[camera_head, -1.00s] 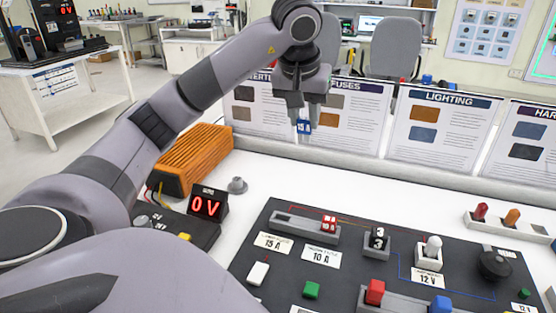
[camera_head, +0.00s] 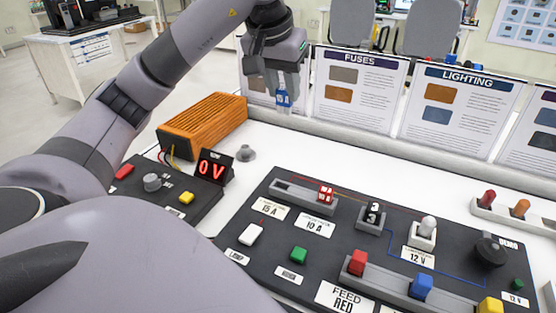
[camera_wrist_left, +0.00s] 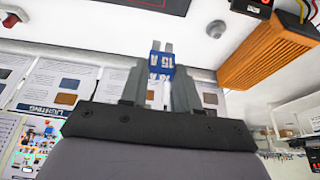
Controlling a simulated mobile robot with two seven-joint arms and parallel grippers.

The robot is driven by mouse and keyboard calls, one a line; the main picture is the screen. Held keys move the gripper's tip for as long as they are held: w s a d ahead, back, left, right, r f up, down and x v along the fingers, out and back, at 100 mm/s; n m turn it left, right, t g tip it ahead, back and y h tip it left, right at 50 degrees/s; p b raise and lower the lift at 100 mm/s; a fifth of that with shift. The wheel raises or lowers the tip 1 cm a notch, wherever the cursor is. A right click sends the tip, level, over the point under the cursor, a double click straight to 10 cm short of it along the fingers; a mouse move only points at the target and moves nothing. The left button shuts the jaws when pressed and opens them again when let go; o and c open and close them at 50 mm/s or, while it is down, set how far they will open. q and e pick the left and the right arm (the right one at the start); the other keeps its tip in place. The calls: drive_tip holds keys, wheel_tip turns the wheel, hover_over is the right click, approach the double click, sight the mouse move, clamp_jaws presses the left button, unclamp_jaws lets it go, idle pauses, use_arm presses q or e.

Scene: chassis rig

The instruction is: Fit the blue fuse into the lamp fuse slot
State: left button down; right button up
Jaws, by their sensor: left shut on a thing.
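The blue fuse (camera_head: 284,98), marked 15 A, is held between the fingertips of my left gripper (camera_head: 284,90), which is shut on it. They are in the air behind the board, in front of the posters. In the left wrist view the fuse (camera_wrist_left: 161,66) sticks out past the fingertips with its metal prongs pointing away from them. The fuse holder (camera_head: 288,188) is on the dark board. A red fuse (camera_head: 326,194) sits at its right end, above the 10 A label. The part above the 15 A label (camera_head: 271,208) looks empty. My right gripper is not in view.
An orange finned box (camera_head: 204,125), a red 0 V display (camera_head: 212,168) and a grey knob (camera_head: 245,153) stand left of the board. White table is clear behind the board.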

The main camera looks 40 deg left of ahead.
use_arm(q)
drive_tip(key=shift+s, duration=0.25)
drive_tip(key=b, duration=0.4)
approach(284, 182)
drive_tip(key=w, duration=0.2)
drive_tip(key=shift+s+a+f+b, duration=0.1)
drive_tip(key=shift+f+b, duration=0.15)
drive_tip(key=shift+f, duration=0.9)
drive_tip(key=shift+a+f+b, duration=0.15)
drive_tip(key=shift+f+b, duration=0.1)
drive_tip(key=shift+f, duration=0.9)
drive_tip(key=shift+f, duration=0.15)
drive_tip(key=c, duration=0.8)
unclamp_jaws()
